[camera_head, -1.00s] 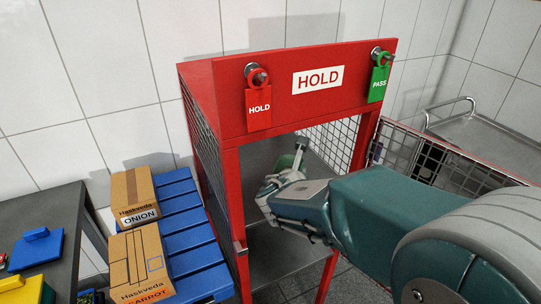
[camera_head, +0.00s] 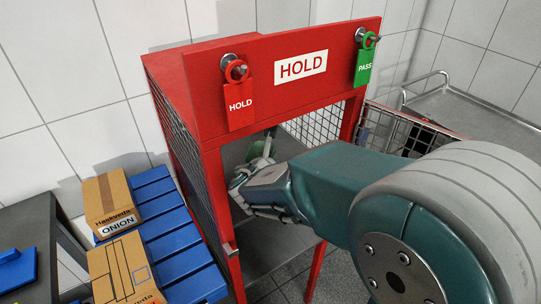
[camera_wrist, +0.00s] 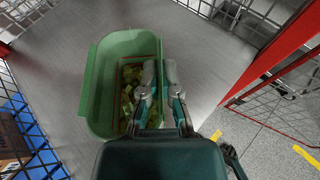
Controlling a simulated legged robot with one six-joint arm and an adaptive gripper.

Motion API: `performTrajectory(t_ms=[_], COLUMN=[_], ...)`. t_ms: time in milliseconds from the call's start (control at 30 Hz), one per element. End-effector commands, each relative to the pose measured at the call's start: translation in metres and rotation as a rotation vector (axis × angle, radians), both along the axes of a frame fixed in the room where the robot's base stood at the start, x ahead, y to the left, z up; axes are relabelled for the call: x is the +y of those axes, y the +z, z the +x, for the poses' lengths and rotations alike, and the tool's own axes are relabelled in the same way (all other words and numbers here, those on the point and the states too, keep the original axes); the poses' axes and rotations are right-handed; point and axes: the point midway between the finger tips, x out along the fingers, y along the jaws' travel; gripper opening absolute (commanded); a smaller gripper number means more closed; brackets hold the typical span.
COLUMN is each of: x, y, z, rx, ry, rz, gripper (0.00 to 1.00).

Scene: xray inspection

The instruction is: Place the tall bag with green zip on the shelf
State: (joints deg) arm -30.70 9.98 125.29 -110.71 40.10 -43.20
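A green open tub (camera_wrist: 92,90) with small green pieces inside shows in the wrist view, over a grey shelf (camera_wrist: 205,70). My gripper (camera_wrist: 160,72) has one finger inside the tub and one outside, close together on its right wall. In the head view my gripper (camera_head: 250,178) is inside the red HOLD cage (camera_head: 212,185), and a bit of green tub (camera_head: 258,150) shows behind it. I cannot make out a tall bag with a green zip in any view.
A red HOLD tag (camera_head: 240,103) and a green PASS tag (camera_head: 363,67) hang on the cage's front. Cartons, including an onion box (camera_head: 108,200), lie on blue slats (camera_head: 170,215) at left. A metal trolley (camera_head: 470,105) stands at right behind a wire basket (camera_head: 385,130).

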Motion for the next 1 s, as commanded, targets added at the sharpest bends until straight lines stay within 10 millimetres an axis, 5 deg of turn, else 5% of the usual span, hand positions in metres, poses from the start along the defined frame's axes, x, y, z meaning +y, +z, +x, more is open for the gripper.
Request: performTrajectory(t_ms=[100, 133, 200, 233, 667, 1000], x=[0.001, 0.001, 0.001, 0.001, 0.001, 0.013], y=[-0.001, -0.001, -0.001, -0.001, 0.003, 0.02], z=[0.0, 0.0, 0.0, 0.0, -0.004, -0.063], rx=[0.0, 0.0, 0.0, 0.0, -0.001, -0.001], ry=[0.001, 0.001, 0.001, 0.001, 0.001, 0.006], rz=[-0.001, -0.001, -0.001, -0.001, 0.001, 0.0], gripper=[0.0, 0.07, 0.39, 0.43, 0.43, 0.43])
